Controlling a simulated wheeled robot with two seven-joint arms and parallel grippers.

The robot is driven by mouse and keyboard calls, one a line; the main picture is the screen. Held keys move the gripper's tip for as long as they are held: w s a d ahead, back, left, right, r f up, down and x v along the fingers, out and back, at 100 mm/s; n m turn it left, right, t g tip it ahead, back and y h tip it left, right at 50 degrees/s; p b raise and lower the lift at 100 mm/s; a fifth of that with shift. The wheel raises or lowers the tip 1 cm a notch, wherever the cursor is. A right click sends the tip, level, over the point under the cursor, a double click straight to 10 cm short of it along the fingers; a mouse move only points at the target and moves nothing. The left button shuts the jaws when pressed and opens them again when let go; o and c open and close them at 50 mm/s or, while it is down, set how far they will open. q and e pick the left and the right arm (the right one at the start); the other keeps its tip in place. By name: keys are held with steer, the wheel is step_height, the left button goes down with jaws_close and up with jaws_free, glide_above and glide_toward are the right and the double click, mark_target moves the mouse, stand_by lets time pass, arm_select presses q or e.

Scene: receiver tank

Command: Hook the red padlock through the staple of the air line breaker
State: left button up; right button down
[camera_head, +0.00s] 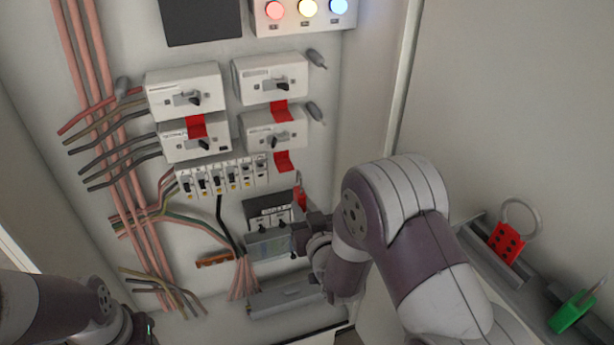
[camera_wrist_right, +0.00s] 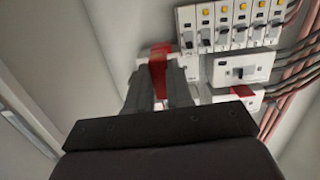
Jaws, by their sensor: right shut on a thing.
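My right gripper (camera_head: 298,228) is low in the cabinet, shut on the red padlock (camera_head: 300,197). The padlock stands up from the fingers, with a thin shackle above it. In the right wrist view the red padlock (camera_wrist_right: 158,72) shows between the two dark fingers (camera_wrist_right: 158,92).
A row of small breakers (camera_head: 222,178) lies under the large ones. Pink and dark cables (camera_head: 95,150) run down the left. The cabinet's right wall is close to my right arm.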

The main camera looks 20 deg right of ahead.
mark_target(301, 188)
steer(key=r, duration=0.5)
steer(key=shift+s+a+p, duration=0.1)
steer(key=shift+a+p, duration=0.25)
steer(key=w, duration=0.3)
steer(key=shift+w+d, duration=0.15)
steer(key=shift+w, duration=0.2)
steer(key=w, duration=0.3)
steer(key=shift+w+d+f, duration=0.15)
steer(key=shift+d+f, duration=0.05)
steer(key=shift+d, duration=0.15)
arm_select(q)
steer(key=shift+w+d+r+b, duration=0.2)
steer(key=shift+d+r+b, duration=0.15)
steer(key=shift+d+b, duration=0.15)
arm_select(e)
steer(key=shift+w+a, duration=0.15)
steer(key=shift+w, duration=1.1)
arm_select(q)
steer(key=shift+a, duration=0.1)
